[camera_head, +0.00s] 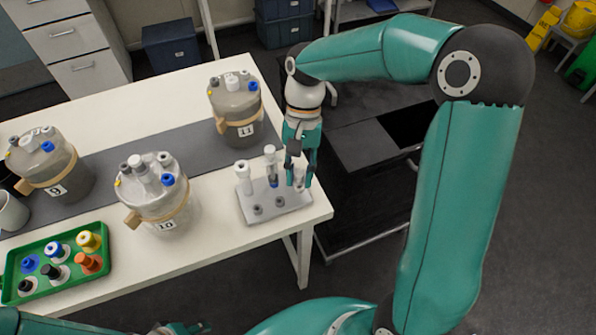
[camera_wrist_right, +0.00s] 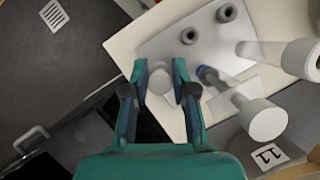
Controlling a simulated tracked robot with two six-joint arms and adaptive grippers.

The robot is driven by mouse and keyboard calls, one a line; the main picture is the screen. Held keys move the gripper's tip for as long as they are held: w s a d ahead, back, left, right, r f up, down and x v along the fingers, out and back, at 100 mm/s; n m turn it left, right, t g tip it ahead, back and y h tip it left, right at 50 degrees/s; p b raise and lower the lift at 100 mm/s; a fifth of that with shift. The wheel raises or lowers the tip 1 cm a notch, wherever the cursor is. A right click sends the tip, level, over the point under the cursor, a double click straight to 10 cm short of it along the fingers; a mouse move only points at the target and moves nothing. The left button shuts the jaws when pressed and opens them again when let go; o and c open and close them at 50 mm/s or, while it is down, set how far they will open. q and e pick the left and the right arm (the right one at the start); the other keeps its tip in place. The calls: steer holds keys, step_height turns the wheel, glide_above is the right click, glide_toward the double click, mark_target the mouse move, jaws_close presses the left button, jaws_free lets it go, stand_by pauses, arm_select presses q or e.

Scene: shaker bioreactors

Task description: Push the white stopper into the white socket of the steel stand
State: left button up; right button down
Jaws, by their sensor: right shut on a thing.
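The steel stand (camera_head: 262,213) sits at the right end of the white table; its plate also shows in the right wrist view (camera_wrist_right: 160,45). My right gripper (camera_head: 301,180) points down over its right part. In the wrist view a round white piece, the white stopper (camera_wrist_right: 160,82), lies between the fingertips, and the gripper is shut on it. The white socket is hidden below the stopper and fingers, so I cannot tell whether the stopper is in it. Part of my left gripper (camera_head: 182,328) shows at the bottom edge, cut off.
White-capped posts (camera_head: 243,175) (camera_head: 270,158), one with a blue part, stand on the plate close to my right gripper. Two low grey sockets (camera_head: 257,209) (camera_head: 280,201) are at its front. Vessels 10 (camera_head: 155,205) and 11 (camera_head: 238,110) stand nearby. A green tray (camera_head: 95,278) holds coloured stoppers.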

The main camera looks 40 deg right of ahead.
steer(key=shift+f+b, duration=0.55)
steer(key=shift+f, duration=0.45)
stand_by(1.4)
steer(key=c, duration=0.9)
jaws_free()
steer(key=shift+o, duration=0.2)
steer(key=v, duration=0.8)
